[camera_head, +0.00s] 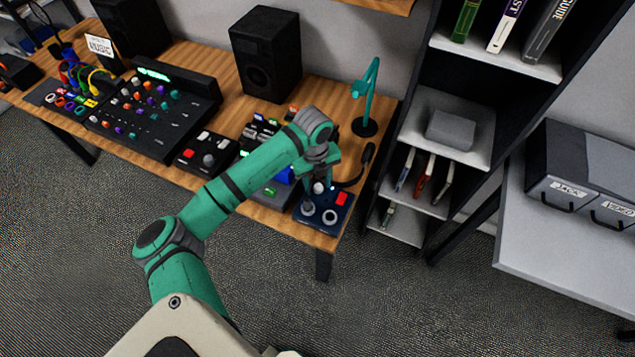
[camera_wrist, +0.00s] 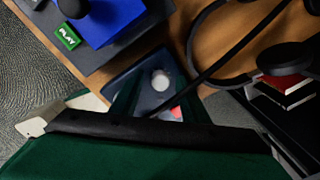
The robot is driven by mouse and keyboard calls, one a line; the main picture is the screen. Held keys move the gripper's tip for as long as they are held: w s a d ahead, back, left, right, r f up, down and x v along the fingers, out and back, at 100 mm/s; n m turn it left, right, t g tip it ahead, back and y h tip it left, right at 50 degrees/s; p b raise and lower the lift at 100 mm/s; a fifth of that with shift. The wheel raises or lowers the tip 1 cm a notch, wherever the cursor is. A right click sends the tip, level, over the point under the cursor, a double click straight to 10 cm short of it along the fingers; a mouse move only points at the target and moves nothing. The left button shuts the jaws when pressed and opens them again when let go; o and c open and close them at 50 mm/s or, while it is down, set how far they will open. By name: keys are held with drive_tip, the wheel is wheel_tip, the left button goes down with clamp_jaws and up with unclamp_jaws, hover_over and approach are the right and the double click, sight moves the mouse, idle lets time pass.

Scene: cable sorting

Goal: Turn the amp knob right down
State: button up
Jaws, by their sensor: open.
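A dark blue box (camera_head: 325,218) with pale knobs and a red button sits at the right end of the wooden desk. I take it for the amp, but I can read no label on it. Its knobs include a light one (camera_head: 329,217) near the front. In the wrist view, one round pale knob (camera_wrist: 160,80) shows on the box, with part of the red button below it. My gripper (camera_head: 318,184) is open, pointing down over the back part of the box. The fingers hide part of the box, and I cannot tell whether they touch a knob.
A black headset (camera_wrist: 285,57) lies close beside the box. A teal lamp (camera_head: 365,126) stands behind it. A grey and blue device with a green PLAY button (camera_wrist: 67,36) is to the left. A dark shelf (camera_head: 455,207) stands right of the desk.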

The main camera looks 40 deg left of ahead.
clamp_jaws()
drive_tip(key=shift+n, duration=0.4)
drive_tip(key=n, duration=0.7)
drive_tip(key=shift+s, duration=0.1)
drive_tip(key=n, duration=0.6)
drive_tip(key=shift+n+y, duration=0.3)
drive_tip(key=shift+n, duration=0.1)
drive_tip(key=n, duration=0.6)
drive_tip(key=shift+d, duration=0.15)
drive_tip(key=shift+n, duration=0.4)
